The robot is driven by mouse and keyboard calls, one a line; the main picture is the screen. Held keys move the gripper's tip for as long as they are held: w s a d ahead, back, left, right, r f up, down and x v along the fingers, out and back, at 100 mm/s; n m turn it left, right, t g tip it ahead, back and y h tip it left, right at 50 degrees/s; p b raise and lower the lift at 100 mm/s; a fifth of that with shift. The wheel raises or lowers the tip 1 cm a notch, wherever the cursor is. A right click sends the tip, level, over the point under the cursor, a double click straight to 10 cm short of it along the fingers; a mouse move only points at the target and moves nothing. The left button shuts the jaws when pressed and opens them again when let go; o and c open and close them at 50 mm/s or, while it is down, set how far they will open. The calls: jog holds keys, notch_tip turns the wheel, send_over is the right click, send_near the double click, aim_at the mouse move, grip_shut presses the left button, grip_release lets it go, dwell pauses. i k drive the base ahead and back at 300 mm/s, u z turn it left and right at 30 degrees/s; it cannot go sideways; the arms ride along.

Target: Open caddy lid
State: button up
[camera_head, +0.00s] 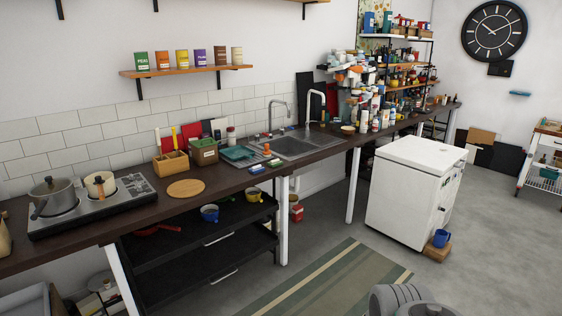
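I cannot tell for sure which thing is the caddy. A small brown box with a green top (204,154) stands on the dark counter, left of the sink. It is too small to tell whether the green part is a lid or contents. A small red container (296,211) with a pale band stands on the floor under the counter. Several coloured tins (182,58) stand in a row on the wooden wall shelf. My gripper is not in view; only grey rounded parts of my own body show at the bottom right.
Beside the brown box are a wooden divided box (171,163), a teal tray (237,153) and a round wooden board (186,188). A hob with two pots (53,195) is at left. A white cabinet (411,190) stands right of the counter. The striped rug (320,288) is clear.

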aim_at(207, 142)
jog(key=z, duration=0.1)
jog(key=i, duration=2.45)
jog(key=u, duration=1.15)
jog(key=i, duration=1.5)
jog(key=u, duration=0.75)
